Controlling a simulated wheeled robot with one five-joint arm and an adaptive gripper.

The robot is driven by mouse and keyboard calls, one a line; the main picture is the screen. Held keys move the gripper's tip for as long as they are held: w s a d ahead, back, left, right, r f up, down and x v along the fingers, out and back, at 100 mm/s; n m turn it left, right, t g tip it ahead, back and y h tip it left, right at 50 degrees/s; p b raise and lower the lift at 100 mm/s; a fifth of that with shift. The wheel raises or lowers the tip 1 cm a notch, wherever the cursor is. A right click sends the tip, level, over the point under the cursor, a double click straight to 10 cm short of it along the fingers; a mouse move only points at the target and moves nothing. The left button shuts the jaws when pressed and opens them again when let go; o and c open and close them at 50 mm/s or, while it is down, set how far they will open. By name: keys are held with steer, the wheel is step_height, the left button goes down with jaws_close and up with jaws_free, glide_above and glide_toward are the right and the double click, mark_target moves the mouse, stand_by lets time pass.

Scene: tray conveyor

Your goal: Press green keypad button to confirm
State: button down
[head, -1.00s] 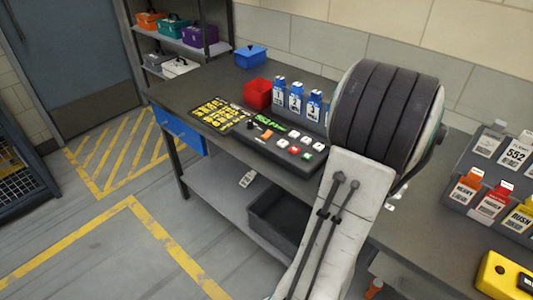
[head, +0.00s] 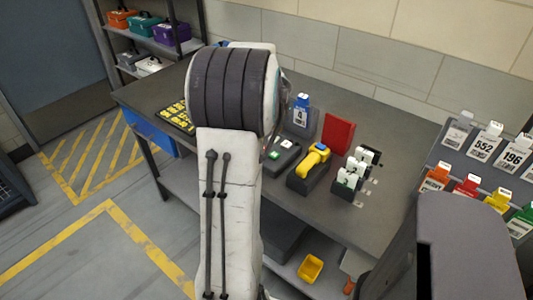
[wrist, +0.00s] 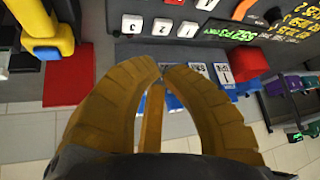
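The dark keypad panel (head: 289,160) is on the bench, mostly hidden behind my arm in the head view. Its green button (head: 274,155) shows just right of my arm, below a white button (head: 285,143). In the wrist view the panel lies along the top, with several white keys (wrist: 161,27) and a green lit display (wrist: 228,33); I cannot see the green button there. My gripper (wrist: 162,68) shows brown curved fingers with tips drawn together and nothing visible between them. It seems apart from the keys. In the head view the gripper is hidden.
A yellow handheld device (head: 315,158) in a dark cradle stands right of the panel, with a red block (head: 338,136) behind it. White switches (head: 355,170) stand further right.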

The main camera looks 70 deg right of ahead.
steer(key=shift+d+r, duration=0.25)
steer(key=shift+d, duration=0.05)
steer(key=shift+f, duration=0.1)
steer(key=b, duration=0.3)
glide_above(274, 152)
step_height(274, 152, down, 7)
steer(key=shift+w, duration=0.1)
steer(key=shift+f+b, duration=0.8)
steer(key=shift+b, duration=0.4)
steer(key=c, duration=1.9)
jaws_free()
steer(key=shift+c, duration=0.2)
steer(key=shift+f+b, duration=0.95)
steer(key=shift+b, duration=0.15)
jaws_close()
steer(key=shift+r, duration=0.2)
steer(key=shift+r+p, duration=0.6)
steer(key=shift+r, duration=0.1)
steer(key=shift+r, duration=0.15)
